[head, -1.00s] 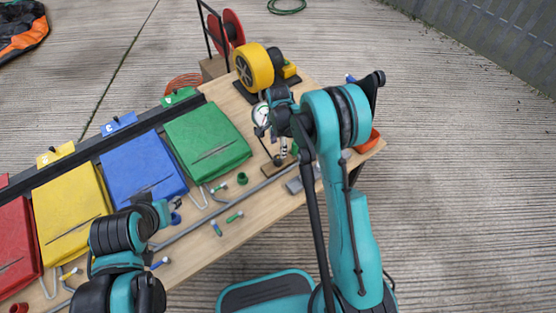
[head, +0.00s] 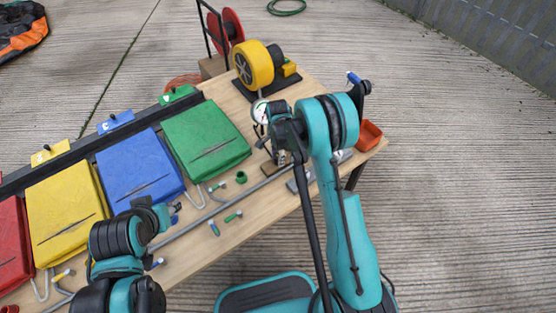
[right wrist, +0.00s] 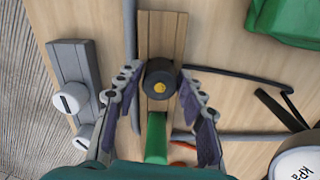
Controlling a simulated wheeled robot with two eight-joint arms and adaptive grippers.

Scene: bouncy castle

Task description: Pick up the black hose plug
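The black hose plug (right wrist: 154,90), a round black cap with a yellow centre, shows in the right wrist view above a wooden strip (right wrist: 162,32). A green cylinder (right wrist: 156,138) lies just below it in the picture. My right gripper (right wrist: 158,78) is open, with one finger on each side of the plug and small gaps visible. In the head view my right gripper (head: 279,158) is over the table beside the round gauge (head: 259,112), and the plug is hidden there. My left gripper (head: 175,208) is low over the table by the blue pad; its finger opening is too small to judge.
A grey block with white knobs (right wrist: 70,75) stands left of the plug in the wrist view. The kPa gauge (right wrist: 300,160) is at lower right. The yellow wheel pump (head: 255,65), the green pad (head: 205,140) and an orange bin (head: 369,134) stand around the right arm.

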